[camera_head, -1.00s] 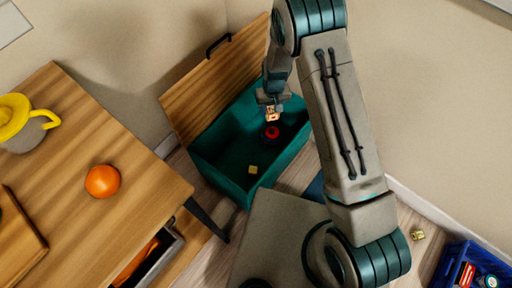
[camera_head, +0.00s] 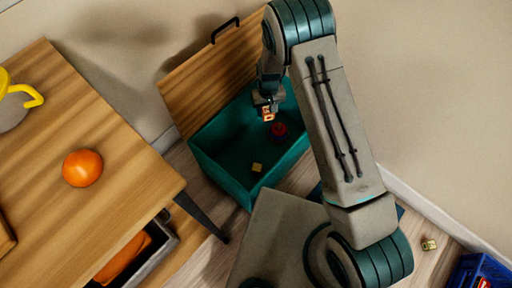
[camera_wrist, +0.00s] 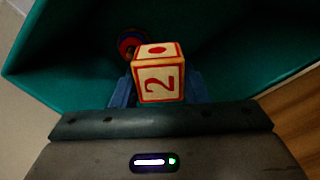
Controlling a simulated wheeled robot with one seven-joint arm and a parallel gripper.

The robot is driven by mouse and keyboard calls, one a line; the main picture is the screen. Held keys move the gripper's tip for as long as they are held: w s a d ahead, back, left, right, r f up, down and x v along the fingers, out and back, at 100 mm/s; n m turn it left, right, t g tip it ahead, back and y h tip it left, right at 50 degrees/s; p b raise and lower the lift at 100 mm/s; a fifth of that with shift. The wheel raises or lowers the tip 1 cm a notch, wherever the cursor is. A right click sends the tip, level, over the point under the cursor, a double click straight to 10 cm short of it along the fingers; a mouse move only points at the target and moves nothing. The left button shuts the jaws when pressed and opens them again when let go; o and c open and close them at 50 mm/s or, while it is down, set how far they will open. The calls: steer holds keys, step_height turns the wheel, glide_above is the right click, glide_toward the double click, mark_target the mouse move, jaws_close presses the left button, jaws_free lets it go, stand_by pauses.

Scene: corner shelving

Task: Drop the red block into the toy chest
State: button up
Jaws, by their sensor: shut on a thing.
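The red block (camera_wrist: 158,78) is a cream cube with red edges and a red 2 on its face. In the wrist view it sits between the blue fingers of my gripper (camera_wrist: 158,92), which is shut on it. In the head view my gripper (camera_head: 267,103) holds the block (camera_head: 268,115) over the toy chest (camera_head: 225,183). The chest is a teal open box on the floor, and its wooden lid (camera_head: 205,75) stands raised at the back. The chest's teal inside also shows in the wrist view (camera_wrist: 75,75), beyond the block.
Inside the chest lie a small yellow block (camera_head: 257,167) and a red and blue round toy (camera_head: 279,129). A wooden table (camera_head: 110,160) with an orange (camera_head: 82,168) stands at left. A blue crate (camera_head: 463,272) and a small yellowish block (camera_head: 429,244) are on the floor at right.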

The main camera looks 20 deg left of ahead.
steer(key=o, duration=1.1)
steer(key=shift+c, duration=0.2)
step_height(320, 180, up, 14)
steer(key=p, duration=0.3)
steer(key=shift+f+p, duration=0.15)
steer(key=shift+p, duration=0.15)
